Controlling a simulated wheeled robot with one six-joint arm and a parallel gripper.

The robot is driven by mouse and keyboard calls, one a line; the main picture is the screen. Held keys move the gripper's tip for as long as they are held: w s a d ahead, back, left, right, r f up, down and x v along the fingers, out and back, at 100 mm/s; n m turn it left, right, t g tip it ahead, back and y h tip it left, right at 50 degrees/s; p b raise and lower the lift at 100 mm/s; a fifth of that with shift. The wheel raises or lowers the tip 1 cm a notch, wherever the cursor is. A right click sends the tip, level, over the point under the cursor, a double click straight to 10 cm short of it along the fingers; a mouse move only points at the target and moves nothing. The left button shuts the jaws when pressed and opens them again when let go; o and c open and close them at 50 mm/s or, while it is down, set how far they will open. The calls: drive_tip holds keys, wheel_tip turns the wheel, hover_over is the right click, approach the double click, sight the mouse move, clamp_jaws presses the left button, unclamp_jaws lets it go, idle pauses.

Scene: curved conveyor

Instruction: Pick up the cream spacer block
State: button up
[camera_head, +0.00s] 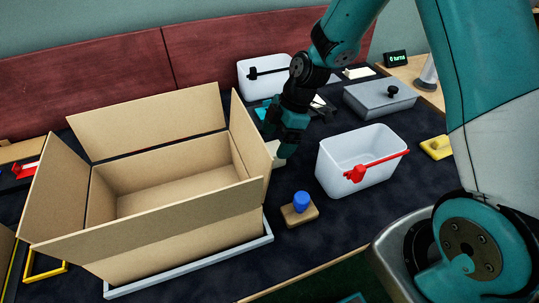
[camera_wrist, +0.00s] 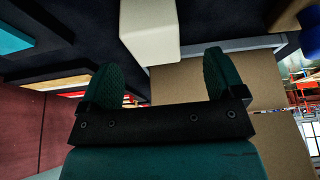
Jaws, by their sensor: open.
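The cream spacer block (camera_head: 277,152) shows in the head view just below my gripper (camera_head: 286,143), close to the right side of the open cardboard box. My gripper partly hides it. In the wrist view the block (camera_wrist: 150,30) is a pale, blunt shape at the top, by the fingertips. My gripper (camera_wrist: 163,72) is open there, with its two teal fingers apart and nothing held. The block lies nearer the left finger than the right one. I cannot tell whether a finger touches it.
The tall flaps of the cardboard box (camera_head: 160,225) stand left of my gripper. A white bin with a red bar (camera_head: 335,170) stands to the right. A blue knob on a wooden base (camera_head: 300,212) is in front. Another white bin (camera_head: 250,93) and a grey lidded box (camera_head: 380,102) are behind.

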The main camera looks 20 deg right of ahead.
sight(270, 149)
drive_tip(key=x, duration=0.4)
drive_tip(key=shift+w+a+f, duration=0.1)
drive_tip(key=shift+w+f, duration=0.15)
drive_tip(key=c, duration=1)
drive_tip(key=shift+r, duration=0.1)
